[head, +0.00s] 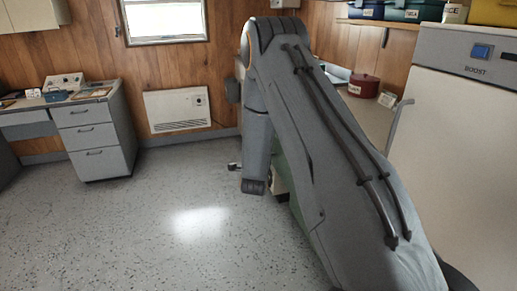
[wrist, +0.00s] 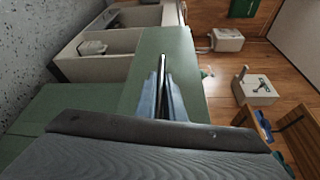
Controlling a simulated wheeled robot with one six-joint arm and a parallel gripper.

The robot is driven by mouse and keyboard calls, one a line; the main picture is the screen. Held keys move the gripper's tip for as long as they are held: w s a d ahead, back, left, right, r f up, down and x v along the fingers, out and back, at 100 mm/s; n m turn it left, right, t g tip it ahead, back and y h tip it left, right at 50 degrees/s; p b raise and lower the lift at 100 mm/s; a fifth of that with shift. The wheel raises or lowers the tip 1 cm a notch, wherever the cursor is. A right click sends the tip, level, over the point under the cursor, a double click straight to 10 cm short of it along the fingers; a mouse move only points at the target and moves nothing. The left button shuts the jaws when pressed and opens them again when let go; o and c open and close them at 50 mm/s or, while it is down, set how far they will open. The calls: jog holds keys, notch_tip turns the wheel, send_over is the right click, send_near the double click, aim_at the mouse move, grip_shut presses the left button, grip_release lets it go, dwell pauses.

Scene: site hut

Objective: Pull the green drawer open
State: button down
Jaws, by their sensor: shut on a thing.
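In the wrist view my gripper (wrist: 163,72) has its two fingers close together in front of a green panel (wrist: 188,62), which looks like the front of the green drawer. The fingers are shut on a thin dark bar, apparently its handle, though the exact contact is small and hard to see. More green surface (wrist: 60,112) lies at the lower left. In the head view my arm hides the gripper and most of the green unit.
A grey desk with drawers (head: 98,138) stands at the left and a white heater (head: 177,109) on the far wall. A red pot (head: 363,86) is on the counter behind my arm. A pale cabinet (head: 460,150) stands close at the right. The speckled floor left of my arm is clear.

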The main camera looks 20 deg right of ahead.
jog(key=shift+s+f, duration=0.15)
jog(key=shift+f, duration=0.05)
jog(key=c, duration=2)
grip_release()
jog(key=shift+o, duration=0.7)
jog(key=shift+r, duration=0.1)
jog(key=v, duration=0.7)
jog(key=shift+s+a+b, duration=0.2)
jog(key=shift+s+b, duration=0.05)
jog(key=shift+b, duration=0.05)
